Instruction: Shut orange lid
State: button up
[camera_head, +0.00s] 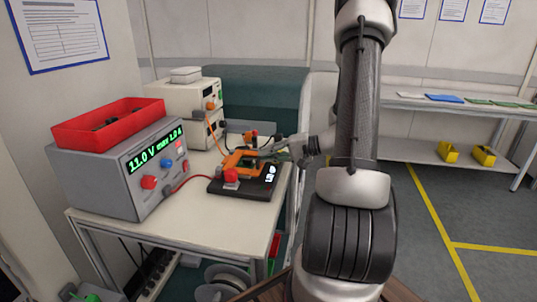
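An orange part (238,159), which looks like the orange lid, sits on a black device (264,184) near the right side of the table. The device also carries a red knob and a small lit display. Whether the lid is raised or flat is too small to tell. My gripper (274,149) is at the right of the orange part, close to it and just above the device, reaching in from the right. Its fingers are small and dark and blend with the parts behind them. I cannot tell whether it touches the lid.
A grey power supply (130,168) with a green readout stands at the left, with a red bin (108,122) on top. A pale instrument (190,105) stands behind. A red cable (198,179) and an orange cable (214,133) run towards the device.

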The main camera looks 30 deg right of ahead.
jog(key=shift+o, duration=0.9)
jog(key=shift+a+f, duration=0.2)
jog(key=shift+f, duration=0.15)
jog(key=shift+d+r, duration=0.1)
jog(key=shift+s+d+r, duration=0.1)
jog(key=shift+s+d, duration=0.1)
jog(key=v, duration=1.1)
jog(key=shift+r, duration=0.2)
jog(key=shift+s, duration=0.1)
